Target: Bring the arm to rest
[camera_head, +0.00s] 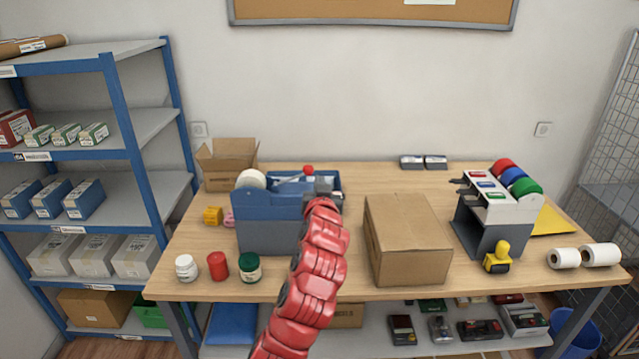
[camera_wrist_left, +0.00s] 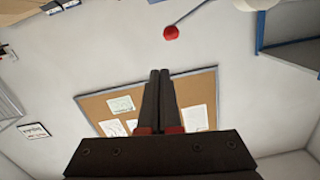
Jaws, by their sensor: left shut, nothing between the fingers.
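My left arm is red and rises from the bottom middle of the head view. In the left wrist view the two dark fingers of the left gripper (camera_wrist_left: 162,75) lie together, shut and empty. They point toward the wall with the cork board (camera_wrist_left: 195,85). My right gripper does not show in either view.
A closed cardboard box (camera_head: 408,240) stands right of the arm. Jars stand at the front left, with a white-lidded jar (camera_head: 187,268) outermost. A tape rack (camera_head: 490,225) and paper rolls (camera_head: 600,255) are at the right. Blue shelving (camera_head: 120,100) stands left of the wooden table (camera_head: 390,185).

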